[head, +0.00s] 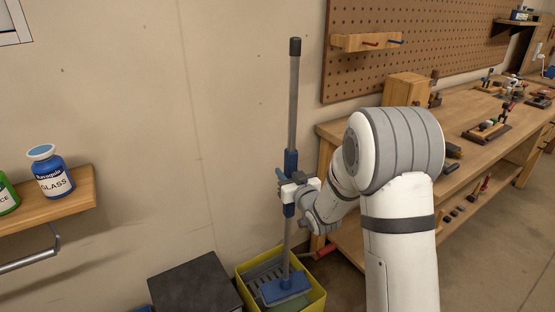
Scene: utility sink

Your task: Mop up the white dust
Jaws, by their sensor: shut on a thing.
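A mop (292,110) with a grey pole, dark end cap and blue fittings stands nearly upright in the middle of the head view. My gripper (289,192) is shut on the blue part of the mop's pole. The blue mop head (286,289) is at the lower end of the pole, inside or just over the yellow bucket (243,288). I cannot tell whether it touches the grey slotted insert in the bucket. No white dust can be made out in this view.
A dark box (195,284) stands left of the bucket. A wooden shelf (70,204) with a blue jar (52,175) is on the left wall. A wooden workbench (455,150) with tools runs along the right. Open floor (490,265) lies at lower right.

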